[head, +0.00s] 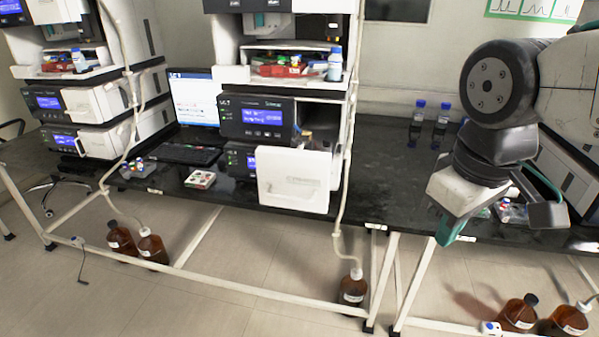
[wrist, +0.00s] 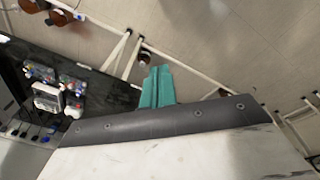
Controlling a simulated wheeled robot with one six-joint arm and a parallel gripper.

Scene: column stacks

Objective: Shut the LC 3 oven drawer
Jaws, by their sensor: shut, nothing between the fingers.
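In the middle column stack of the head view, a white drawer front (head: 293,180) juts forward past the units above it, over the bench's front part. I cannot read which stack is LC 3. Another stack at the right edge is mostly hidden behind my arm. My gripper (head: 448,232) is at the right, pointing down near the bench's front edge, well right of and apart from the jutting drawer. Its teal fingers, also in the wrist view (wrist: 157,88), are together and empty. No drawer shows clearly in the wrist view.
The dark bench top (head: 385,180) is mostly clear between the middle stack and my arm. Two blue-capped bottles (head: 418,112) stand at its back. Brown bottles (head: 352,287) stand below. A white tube (head: 346,190) hangs beside the middle stack. Vial racks (wrist: 68,84) show in the wrist view.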

